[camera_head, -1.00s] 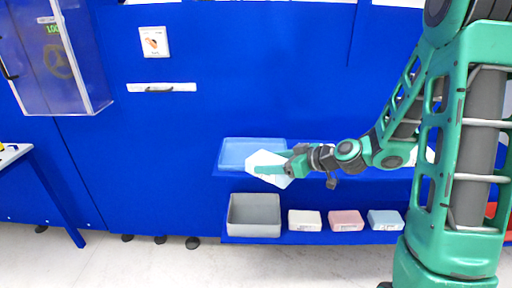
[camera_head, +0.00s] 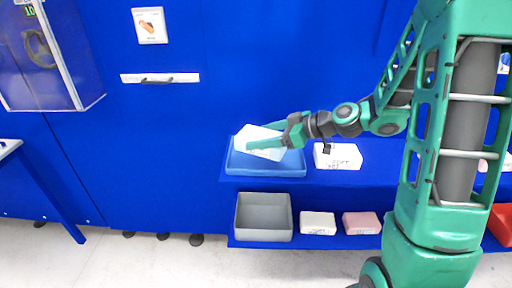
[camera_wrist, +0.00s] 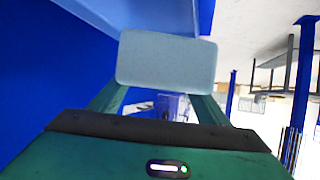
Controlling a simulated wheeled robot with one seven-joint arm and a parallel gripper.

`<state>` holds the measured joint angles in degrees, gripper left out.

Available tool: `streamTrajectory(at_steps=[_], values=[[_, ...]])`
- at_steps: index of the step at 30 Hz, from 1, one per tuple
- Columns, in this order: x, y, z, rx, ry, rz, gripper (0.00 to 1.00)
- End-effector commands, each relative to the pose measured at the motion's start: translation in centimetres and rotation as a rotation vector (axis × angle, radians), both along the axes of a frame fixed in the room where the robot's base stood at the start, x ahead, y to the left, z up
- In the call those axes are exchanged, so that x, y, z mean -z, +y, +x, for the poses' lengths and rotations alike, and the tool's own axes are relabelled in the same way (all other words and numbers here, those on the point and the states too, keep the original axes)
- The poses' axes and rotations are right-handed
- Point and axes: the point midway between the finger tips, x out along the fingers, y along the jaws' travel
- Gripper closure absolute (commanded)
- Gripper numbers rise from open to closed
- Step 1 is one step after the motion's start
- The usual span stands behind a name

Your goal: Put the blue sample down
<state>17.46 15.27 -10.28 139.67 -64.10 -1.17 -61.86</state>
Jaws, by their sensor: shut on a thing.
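My gripper (camera_head: 262,144) is shut on a pale block, the blue sample (camera_head: 258,150). It looks nearly white in the head view and light blue-grey in the wrist view (camera_wrist: 165,60), where both fingers grip its sides. In the head view the sample is tilted and overlaps the blue tray (camera_head: 265,168) on the upper shelf. I cannot tell how high it is above the tray or whether they touch. Part of the tray's inside is hidden behind the sample and gripper.
A white block with dark lettering (camera_head: 338,156) lies right of the tray. On the lower shelf are a grey bin (camera_head: 264,236), a cream block (camera_head: 318,223) and a pink block (camera_head: 361,223). My arm hides the right part of the shelves.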

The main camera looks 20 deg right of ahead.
Motion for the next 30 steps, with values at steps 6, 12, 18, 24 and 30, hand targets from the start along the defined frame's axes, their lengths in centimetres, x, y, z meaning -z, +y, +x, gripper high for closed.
streamTrajectory(at_steps=[6,12,18,24,30], values=[[2.5,-0.4,4.0,0.005,0.002,0.0,0.55],[3.9,-0.4,6.4,0.007,0.001,0.001,0.55],[4.6,-0.4,6.9,0.008,0.001,0.002,0.55],[7.1,-0.4,6.9,0.007,0.003,0.003,0.55],[8.2,-0.4,6.9,0.007,-0.001,0.001,0.55]])
